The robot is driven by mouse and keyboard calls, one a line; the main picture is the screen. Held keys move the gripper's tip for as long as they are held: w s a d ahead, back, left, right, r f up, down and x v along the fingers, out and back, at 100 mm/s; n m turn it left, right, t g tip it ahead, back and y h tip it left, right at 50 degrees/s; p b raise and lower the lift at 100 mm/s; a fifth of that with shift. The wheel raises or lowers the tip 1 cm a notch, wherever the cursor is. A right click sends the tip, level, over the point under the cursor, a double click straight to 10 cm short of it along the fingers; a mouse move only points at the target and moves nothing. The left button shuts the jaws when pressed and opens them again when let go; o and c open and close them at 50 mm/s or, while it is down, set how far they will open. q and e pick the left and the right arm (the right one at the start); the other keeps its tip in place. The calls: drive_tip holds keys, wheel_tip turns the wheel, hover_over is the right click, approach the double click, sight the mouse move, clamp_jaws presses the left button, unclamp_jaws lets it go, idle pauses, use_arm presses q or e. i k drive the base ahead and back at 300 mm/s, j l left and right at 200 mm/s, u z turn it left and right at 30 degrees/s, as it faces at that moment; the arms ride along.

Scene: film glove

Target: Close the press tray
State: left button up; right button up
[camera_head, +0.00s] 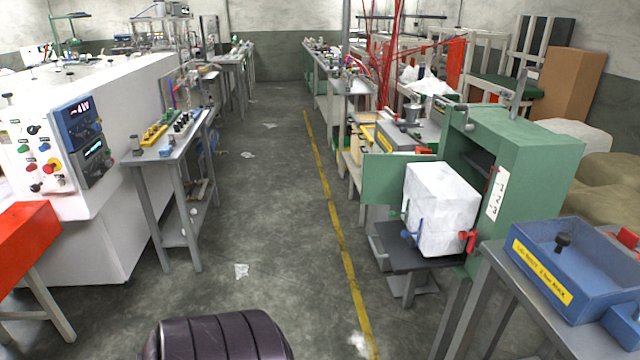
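A green press (540,160) stands at the right of the head view. A dark grey tray (400,245) sticks out of its front, low down. A large white wrapped block (440,200) sits on the tray, in front of the press opening, and hides part of both. A green panel (385,178) stands out to the left, behind the block. A blue clamp (411,235) and a red clamp (468,240) show at the block's lower edge. Neither of my grippers is in view.
A blue bin (575,255) sits on a metal table at the right front. A white control cabinet (60,150) and a narrow tool bench (170,150) stand at the left. The grey floor aisle between is mostly clear, with a yellow line and white scraps.

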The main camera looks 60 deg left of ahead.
sight(403, 254)
drive_tip(key=u, duration=1.7)
drive_tip(key=z, duration=0.3)
drive_tip(key=i+j+z, duration=0.25)
drive_tip(key=z, duration=0.25)
drive_tip(key=i+j+z, duration=0.25)
drive_tip(key=z, duration=0.25)
drive_tip(key=j, duration=0.1)
